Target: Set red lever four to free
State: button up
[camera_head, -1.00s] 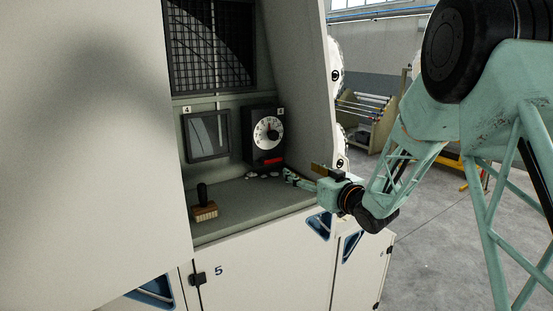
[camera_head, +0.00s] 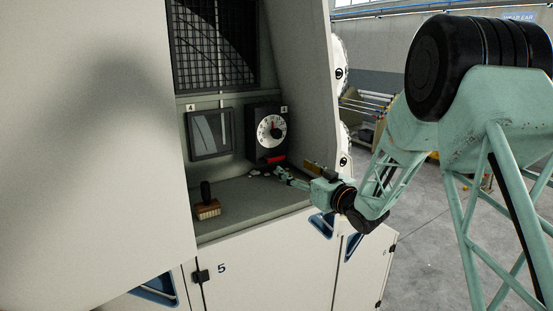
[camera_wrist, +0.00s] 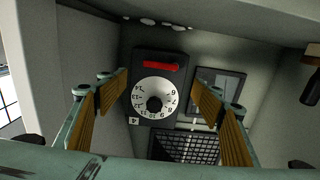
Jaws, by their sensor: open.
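The red lever (camera_head: 275,160) sits at the foot of a black dial box with a white numbered dial (camera_head: 271,131). In the wrist view, which is upside down, the red lever (camera_wrist: 156,67) lies across the box above the dial (camera_wrist: 154,101). A small tag marked 4 (camera_wrist: 134,121) is beside the box. My gripper (camera_head: 284,174) is in the recess just below and right of the lever, apart from it. Its two tan-padded fingers (camera_wrist: 160,88) are spread wide on either side of the dial box in the wrist view, with nothing between them.
A dark framed window (camera_head: 211,134) is left of the box, a mesh grille (camera_head: 213,45) above. A wooden brush with a black handle (camera_head: 207,209) stands on the ledge (camera_head: 250,195). Pale tufts (camera_head: 259,173) lie under the lever. The recess's right side wall is close to my arm.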

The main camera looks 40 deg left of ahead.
aim_at(277, 158)
jog(key=x, duration=1.3)
jog(key=shift+f, duration=0.1)
jog(key=shift+s, duration=0.1)
jog(key=c, duration=1.1)
